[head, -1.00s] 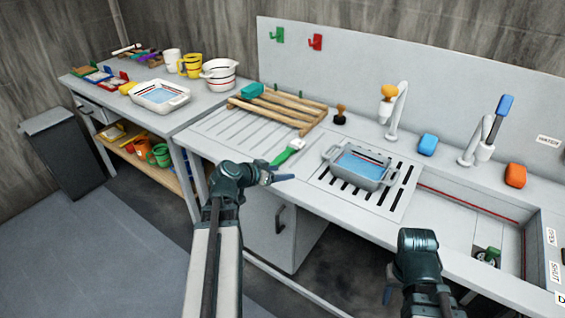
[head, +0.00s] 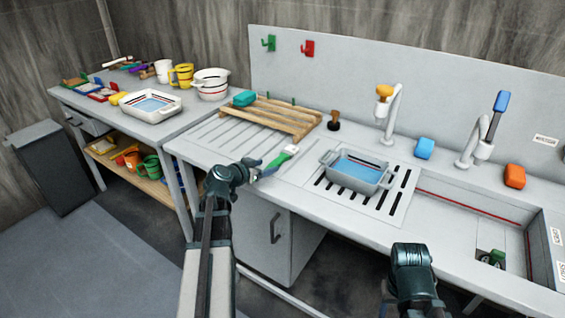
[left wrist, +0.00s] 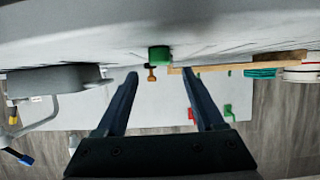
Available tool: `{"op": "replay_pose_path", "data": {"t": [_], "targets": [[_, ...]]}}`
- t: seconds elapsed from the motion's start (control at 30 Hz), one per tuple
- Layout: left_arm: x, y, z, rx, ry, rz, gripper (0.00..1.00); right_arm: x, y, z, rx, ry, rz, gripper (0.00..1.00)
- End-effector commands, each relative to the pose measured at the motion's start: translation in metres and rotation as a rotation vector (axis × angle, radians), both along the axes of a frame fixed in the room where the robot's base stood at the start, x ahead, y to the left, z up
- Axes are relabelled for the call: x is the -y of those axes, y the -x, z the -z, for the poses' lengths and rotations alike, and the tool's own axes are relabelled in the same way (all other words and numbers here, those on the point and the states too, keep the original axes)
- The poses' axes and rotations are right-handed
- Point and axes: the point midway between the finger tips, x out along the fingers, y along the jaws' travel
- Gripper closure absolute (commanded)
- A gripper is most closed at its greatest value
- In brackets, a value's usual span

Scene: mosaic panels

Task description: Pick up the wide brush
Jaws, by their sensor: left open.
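The wide brush (head: 277,161) has a green handle and a pale head. It lies on the grey counter between the ribbed drainboard and the grey basin, with its handle toward the front edge. My left gripper (head: 260,172) is open at the handle end. In the left wrist view the green handle end (left wrist: 160,54) shows centrally ahead, between the lines of the two open fingers (left wrist: 160,74); I see no grip on it. My right gripper (head: 388,290) is low in front of the counter, its fingers mostly hidden by its own wrist.
A grey basin of water (head: 358,172) stands on the slotted drain right of the brush. A wooden rack (head: 270,118) with a teal sponge (head: 245,98) lies behind it. A small brown-handled tool (head: 334,121) stands at the back. The sink (head: 465,225) is at the right.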

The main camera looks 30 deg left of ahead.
Motion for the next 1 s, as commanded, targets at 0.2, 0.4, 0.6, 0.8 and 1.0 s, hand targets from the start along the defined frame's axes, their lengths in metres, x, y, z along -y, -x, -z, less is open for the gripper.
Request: {"op": "replay_pose_path", "data": {"t": [0.2, 0.4, 0.6, 0.8, 1.0], "targets": [[0.001, -0.004, 0.001, 0.000, 0.000, 0.000, 0.30, 0.000, 0.000, 0.001, 0.000, 0.000, 0.000, 0.50], [0.000, -0.017, 0.007, 0.000, -0.001, 0.001, 0.30, 0.000, 0.000, 0.007, 0.000, 0.000, 0.000, 0.50], [0.001, -0.045, 0.018, -0.001, 0.000, 0.002, 0.30, 0.000, 0.000, 0.018, 0.000, 0.000, 0.000, 0.50], [0.003, -0.053, 0.019, 0.000, 0.000, 0.000, 0.30, 0.000, 0.000, 0.019, 0.000, 0.000, 0.000, 0.50], [0.003, -0.052, 0.019, 0.000, 0.000, 0.000, 0.46, 0.000, 0.000, 0.019, 0.000, 0.000, 0.000, 0.50]]}}
